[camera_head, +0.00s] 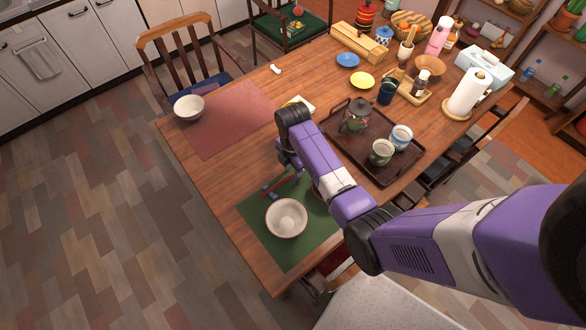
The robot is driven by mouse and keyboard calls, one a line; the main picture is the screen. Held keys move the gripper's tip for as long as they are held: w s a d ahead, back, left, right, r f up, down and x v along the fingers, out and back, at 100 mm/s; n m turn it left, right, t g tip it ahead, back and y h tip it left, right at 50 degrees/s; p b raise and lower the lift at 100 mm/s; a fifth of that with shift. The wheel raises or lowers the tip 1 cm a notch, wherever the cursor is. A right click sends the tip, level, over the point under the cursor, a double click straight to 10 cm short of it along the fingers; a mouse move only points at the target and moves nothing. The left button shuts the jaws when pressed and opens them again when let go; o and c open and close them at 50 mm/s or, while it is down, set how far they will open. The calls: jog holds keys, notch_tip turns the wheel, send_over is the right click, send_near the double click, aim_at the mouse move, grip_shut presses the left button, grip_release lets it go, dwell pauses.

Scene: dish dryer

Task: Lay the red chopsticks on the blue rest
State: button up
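The red chopsticks (281,186) show as a thin dark red line at the upper edge of the green placemat (285,251). A small blue piece, apparently the blue rest (266,189), is at their left end. I cannot tell whether the chopsticks lie on it or beside it. My gripper (292,168) points down just above the right part of the chopsticks. Its fingers are small and partly hidden by my arm, so whether they are open or hold the chopsticks is unclear.
A white bowl (287,218) stands on the green placemat just below the chopsticks. A dark tray (352,157) with a teapot (355,116) and cups lies right of my wrist. A red placemat (231,119) with a bowl (189,107) is at upper left.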

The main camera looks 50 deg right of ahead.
aim_at(293, 174)
notch_tip(293, 174, up, 13)
dwell(0.7)
jog(key=shift+s, duration=0.1)
dwell(0.5)
